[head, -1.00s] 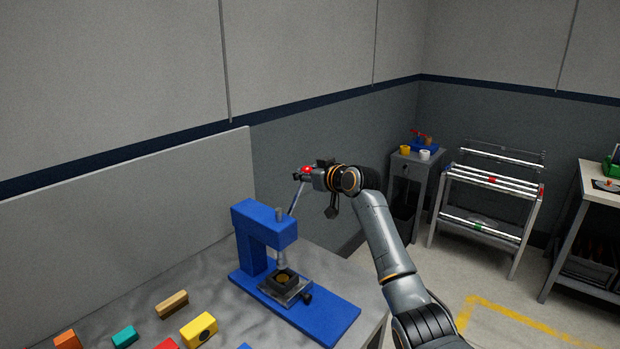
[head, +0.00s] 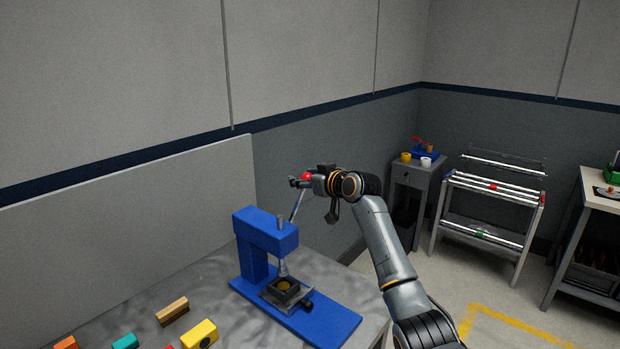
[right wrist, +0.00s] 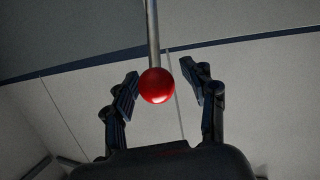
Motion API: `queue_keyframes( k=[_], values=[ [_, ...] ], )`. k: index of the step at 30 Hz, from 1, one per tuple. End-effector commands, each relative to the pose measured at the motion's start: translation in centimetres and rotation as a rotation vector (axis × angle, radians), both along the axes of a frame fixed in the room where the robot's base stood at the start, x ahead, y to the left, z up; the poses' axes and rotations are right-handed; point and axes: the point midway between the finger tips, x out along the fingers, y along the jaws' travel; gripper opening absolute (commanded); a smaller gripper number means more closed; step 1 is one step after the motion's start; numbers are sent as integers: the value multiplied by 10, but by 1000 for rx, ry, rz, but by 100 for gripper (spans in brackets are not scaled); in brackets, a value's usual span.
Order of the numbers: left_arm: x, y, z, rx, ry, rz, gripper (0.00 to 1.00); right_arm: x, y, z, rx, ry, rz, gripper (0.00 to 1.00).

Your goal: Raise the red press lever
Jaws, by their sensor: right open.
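The blue press (head: 265,231) stands on the grey table. Its thin metal lever (head: 297,206) rises steeply from the press's side, leaning right, and ends in a red ball knob (head: 307,177). My right gripper (head: 300,181) is at the knob, at the top of the lever. In the right wrist view the red knob (right wrist: 157,85) sits between the two fingers of my open right gripper (right wrist: 160,90), with a gap on both sides. The metal rod (right wrist: 152,35) runs up out of the picture there. My left gripper is not in view.
Several coloured blocks, among them a yellow one (head: 199,333) and a tan one (head: 172,312), lie on the table (head: 215,285) left of the press. A grey panel (head: 130,225) stands behind the table. A rack (head: 490,205) and a small cabinet (head: 411,190) stand farther right.

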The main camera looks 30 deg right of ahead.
Motion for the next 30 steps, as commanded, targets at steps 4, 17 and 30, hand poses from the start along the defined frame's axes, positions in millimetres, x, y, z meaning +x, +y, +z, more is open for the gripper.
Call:
queue_keyframes(
  k=[4,17,30],
  values=[
    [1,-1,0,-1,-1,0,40,-12,-3,3,-3,-2,-2,54],
    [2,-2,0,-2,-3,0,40,-90,-9,24,-5,-5,-1,54],
    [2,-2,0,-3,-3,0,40,-117,-12,31,-1,-5,0,54]
  ],
)
